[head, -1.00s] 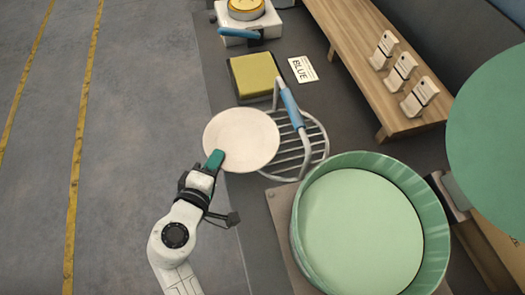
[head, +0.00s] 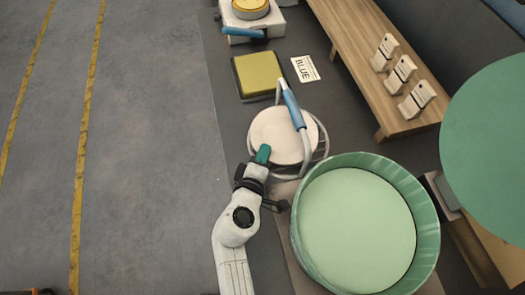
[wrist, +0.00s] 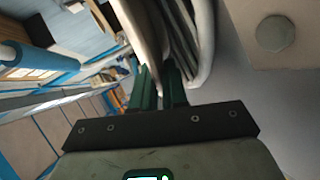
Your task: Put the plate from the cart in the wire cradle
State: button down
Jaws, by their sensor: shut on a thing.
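The plate (head: 277,136) is round and off-white. In the head view it lies over the wire cradle (head: 317,157), under the cradle's raised handle with a blue grip. My gripper (head: 262,155) is shut on the plate's near-left rim. In the wrist view the green fingers of my gripper (wrist: 158,88) pinch the plate (wrist: 142,30), seen edge-on, with the cradle's wires (wrist: 195,45) close beside it. I cannot tell whether the plate rests on the wires. The cart is not clearly in view.
A large green round tub (head: 360,230) stands right of my gripper, close to the cradle. A yellow pad (head: 258,75) and a card reading BLUE (head: 305,69) lie behind the cradle. A wooden shelf (head: 365,60) with several white holders runs along the right.

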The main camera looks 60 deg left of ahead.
jog(key=c, duration=1.4)
grip_release()
jog(key=v, duration=1.2)
